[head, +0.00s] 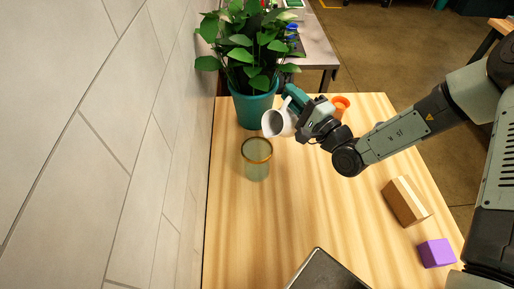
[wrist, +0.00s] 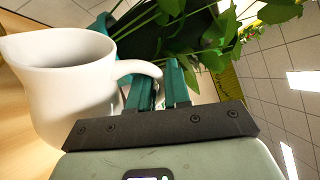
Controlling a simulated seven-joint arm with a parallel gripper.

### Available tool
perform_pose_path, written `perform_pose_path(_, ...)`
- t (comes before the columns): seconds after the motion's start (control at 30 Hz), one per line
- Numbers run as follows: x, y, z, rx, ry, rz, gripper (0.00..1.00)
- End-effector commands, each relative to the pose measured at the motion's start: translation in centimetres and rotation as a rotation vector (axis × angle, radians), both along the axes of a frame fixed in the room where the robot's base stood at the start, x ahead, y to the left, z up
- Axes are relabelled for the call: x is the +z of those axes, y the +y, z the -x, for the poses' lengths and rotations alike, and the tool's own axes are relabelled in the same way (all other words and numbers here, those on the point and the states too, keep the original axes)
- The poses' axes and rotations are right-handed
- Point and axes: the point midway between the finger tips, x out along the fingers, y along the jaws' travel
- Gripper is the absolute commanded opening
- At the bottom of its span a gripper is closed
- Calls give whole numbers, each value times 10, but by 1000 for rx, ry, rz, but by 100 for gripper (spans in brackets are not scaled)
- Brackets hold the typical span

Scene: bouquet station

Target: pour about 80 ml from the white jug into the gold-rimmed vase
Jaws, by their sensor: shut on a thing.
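The white jug (head: 278,122) is in my gripper (head: 291,99), above the wooden table and close to the vase in the head view. In the wrist view the jug (wrist: 65,85) shows large at the left, and my gripper (wrist: 160,85) is shut on its handle. The jug looks tilted in the head view. The gold-rimmed vase (head: 257,168) is clear glass and stands upright below and slightly left of the jug. Its contents and any flow from the jug cannot be made out.
A teal pot (head: 252,108) with a leafy plant stands just behind the jug. An orange cup (head: 341,104) is right of my gripper. A brown box (head: 406,201), a purple block (head: 436,253) and a dark-topped object (head: 325,275) are nearer. A tiled wall (head: 110,130) borders the left.

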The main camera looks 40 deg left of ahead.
Motion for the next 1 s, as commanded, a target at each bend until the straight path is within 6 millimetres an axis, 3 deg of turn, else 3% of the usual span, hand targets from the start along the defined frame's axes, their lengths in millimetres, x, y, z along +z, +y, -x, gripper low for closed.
perform_pose_path(1.0,15,2,15,0,-170,16,0)
